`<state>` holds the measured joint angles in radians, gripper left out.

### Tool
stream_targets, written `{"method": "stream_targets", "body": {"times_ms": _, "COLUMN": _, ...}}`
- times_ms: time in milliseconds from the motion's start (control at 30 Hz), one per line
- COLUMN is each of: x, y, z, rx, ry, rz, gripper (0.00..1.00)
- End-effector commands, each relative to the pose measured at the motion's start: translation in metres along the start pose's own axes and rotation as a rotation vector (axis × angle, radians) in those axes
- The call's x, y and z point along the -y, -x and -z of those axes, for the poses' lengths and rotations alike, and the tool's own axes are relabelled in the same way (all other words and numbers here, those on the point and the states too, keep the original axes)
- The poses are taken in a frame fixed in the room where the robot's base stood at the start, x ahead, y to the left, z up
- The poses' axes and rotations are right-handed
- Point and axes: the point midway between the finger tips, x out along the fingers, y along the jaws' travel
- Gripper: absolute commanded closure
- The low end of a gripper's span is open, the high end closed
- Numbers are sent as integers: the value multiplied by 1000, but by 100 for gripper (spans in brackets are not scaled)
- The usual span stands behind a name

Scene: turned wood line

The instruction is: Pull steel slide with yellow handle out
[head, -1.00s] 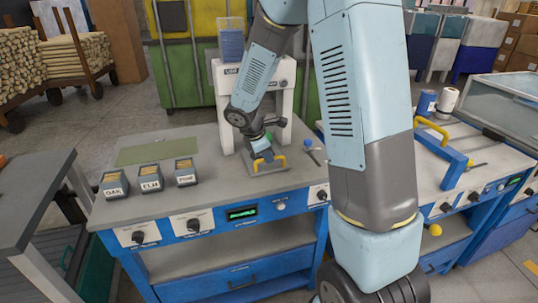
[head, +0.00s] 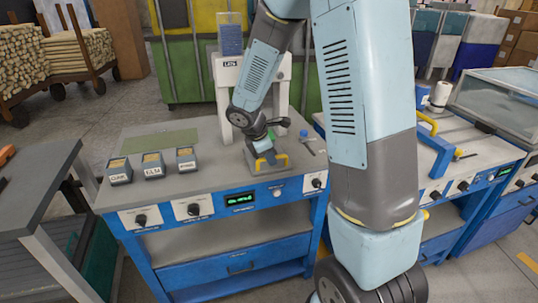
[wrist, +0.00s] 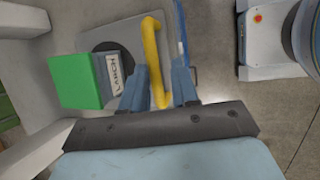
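The steel slide (wrist: 128,38) is a flat grey plate below the white press stand; it also shows in the head view (head: 258,171). Its yellow handle (head: 283,160) faces the table's front side. In the wrist view the yellow handle (wrist: 151,45) is a bent bar that passes between the fingers of my gripper (wrist: 166,88).
A green block (wrist: 80,82) beside a label stands by the slide, close to my gripper. The white press (head: 222,90) rises behind. Several small labelled boxes (head: 153,165) stand left on the grey tabletop (head: 215,165). A second workstation (head: 465,150) is at the right.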

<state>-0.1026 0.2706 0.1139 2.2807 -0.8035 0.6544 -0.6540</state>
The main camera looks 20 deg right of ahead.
Motion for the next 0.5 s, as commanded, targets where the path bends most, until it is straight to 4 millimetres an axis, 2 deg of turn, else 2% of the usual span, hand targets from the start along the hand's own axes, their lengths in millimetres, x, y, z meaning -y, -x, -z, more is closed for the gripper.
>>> {"method": "stream_targets", "body": {"times_ms": 33, "x": 0, "y": 0, "z": -1, "rx": 1, "ry": -1, "rz": 1, "gripper": 66}}
{"method": "stream_targets", "body": {"times_ms": 100, "x": -1, "y": 0, "z": -1, "rx": 1, "ry": -2, "rz": 0, "gripper": 60}}
{"method": "stream_targets", "body": {"times_ms": 367, "x": -2, "y": 0, "z": -2, "rx": 1, "ry": -3, "rz": -2, "gripper": 60}}
{"method": "stream_targets", "body": {"times_ms": 500, "x": -2, "y": 10, "z": -2, "rx": 2, "ry": -2, "rz": -4, "gripper": 60}}
